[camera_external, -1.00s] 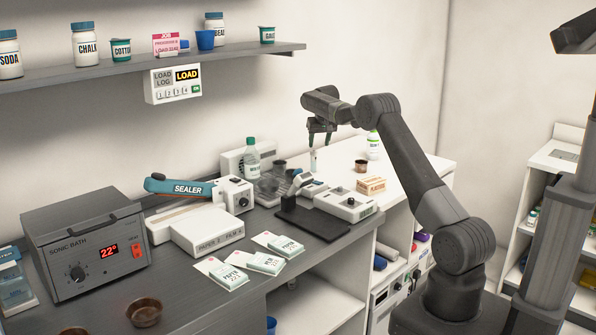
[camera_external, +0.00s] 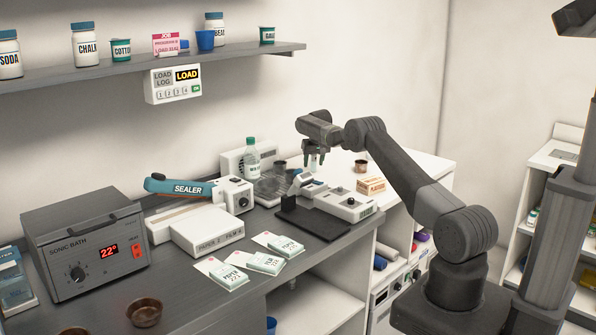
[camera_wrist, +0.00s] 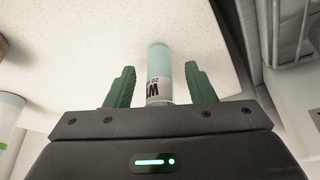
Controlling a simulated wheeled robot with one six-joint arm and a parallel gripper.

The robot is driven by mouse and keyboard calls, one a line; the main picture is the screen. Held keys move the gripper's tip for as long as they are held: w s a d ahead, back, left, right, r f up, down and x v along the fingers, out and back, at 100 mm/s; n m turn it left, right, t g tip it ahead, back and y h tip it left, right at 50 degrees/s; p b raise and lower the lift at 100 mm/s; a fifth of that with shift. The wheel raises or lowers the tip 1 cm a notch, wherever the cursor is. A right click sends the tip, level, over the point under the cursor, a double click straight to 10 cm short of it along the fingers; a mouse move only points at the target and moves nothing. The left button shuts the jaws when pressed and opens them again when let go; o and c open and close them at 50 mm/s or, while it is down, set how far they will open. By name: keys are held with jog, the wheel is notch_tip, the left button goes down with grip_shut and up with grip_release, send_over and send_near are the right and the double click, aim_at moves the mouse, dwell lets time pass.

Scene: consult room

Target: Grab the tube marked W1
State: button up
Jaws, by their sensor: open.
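In the wrist view a pale tube (camera_wrist: 159,72) with a white label stands between the two green fingers of my gripper (camera_wrist: 160,88). The fingers are open, with a gap on each side of the tube. In the external view my gripper (camera_external: 314,158) points down over the white counter, behind the grey device. The tube is hard to make out there, mostly hidden by the gripper and device.
The white counter's right end is clear.

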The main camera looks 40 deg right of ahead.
jog(key=shift+w+d+f, duration=0.15)
jog(key=shift+f, duration=0.35)
jog(key=c, duration=1)
jog(key=shift+r, duration=0.1)
